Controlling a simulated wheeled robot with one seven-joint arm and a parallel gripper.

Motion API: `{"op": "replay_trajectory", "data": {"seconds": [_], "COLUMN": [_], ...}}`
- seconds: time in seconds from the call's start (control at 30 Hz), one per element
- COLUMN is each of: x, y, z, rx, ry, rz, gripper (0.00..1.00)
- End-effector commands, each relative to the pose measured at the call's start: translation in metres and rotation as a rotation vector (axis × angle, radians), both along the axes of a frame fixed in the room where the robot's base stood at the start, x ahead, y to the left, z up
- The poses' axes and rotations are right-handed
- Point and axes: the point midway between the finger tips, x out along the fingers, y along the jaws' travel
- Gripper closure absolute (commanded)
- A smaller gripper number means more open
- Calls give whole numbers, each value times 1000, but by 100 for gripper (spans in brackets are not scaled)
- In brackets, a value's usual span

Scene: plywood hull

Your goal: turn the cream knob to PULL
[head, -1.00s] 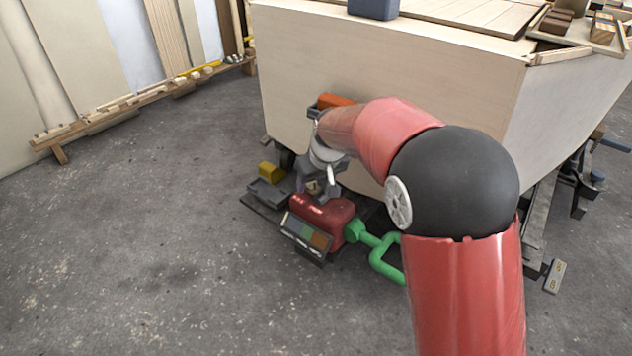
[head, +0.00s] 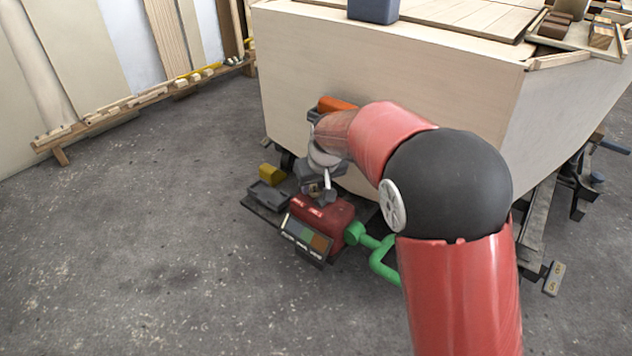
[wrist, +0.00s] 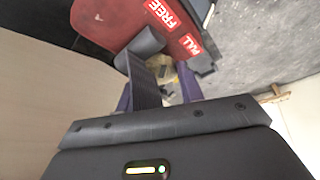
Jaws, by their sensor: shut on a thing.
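The red box (head: 325,215) stands on a dark base by the hull; its red top also shows in the wrist view (wrist: 120,22). White-on-red labels there read FREE (wrist: 163,14) and PULL (wrist: 190,44). The cream knob (wrist: 171,77) shows only in part between the fingers in the wrist view. My gripper (head: 322,194) is over the back of the red box, shut on the knob; it also shows in the wrist view (wrist: 168,92). The fingers hide much of the knob, and I cannot tell exactly which label it points at.
A green handle (head: 380,258) sticks out right of the red box. A panel with coloured fields (head: 306,238) is on its front. A yellow block (head: 271,172) and a grey tray (head: 267,195) lie to the left. The plywood hull (head: 390,60) rises behind. Floor at left is clear.

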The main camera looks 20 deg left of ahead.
Motion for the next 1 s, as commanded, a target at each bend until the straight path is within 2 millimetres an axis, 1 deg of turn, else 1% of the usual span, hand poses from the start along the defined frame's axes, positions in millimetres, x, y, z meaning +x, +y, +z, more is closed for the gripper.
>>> {"op": "replay_trajectory", "data": {"seconds": [0.03,0.27,0.7,1.0], "x": [-1,-2,-3,-2], "y": [1,3,6,9], "z": [3,3,2,2], "rx": [-3,-4,-6,-3], "ry": [0,2,0,-1], "rz": [-19,-188,-604,-855], "gripper": [86,86,86,86]}}
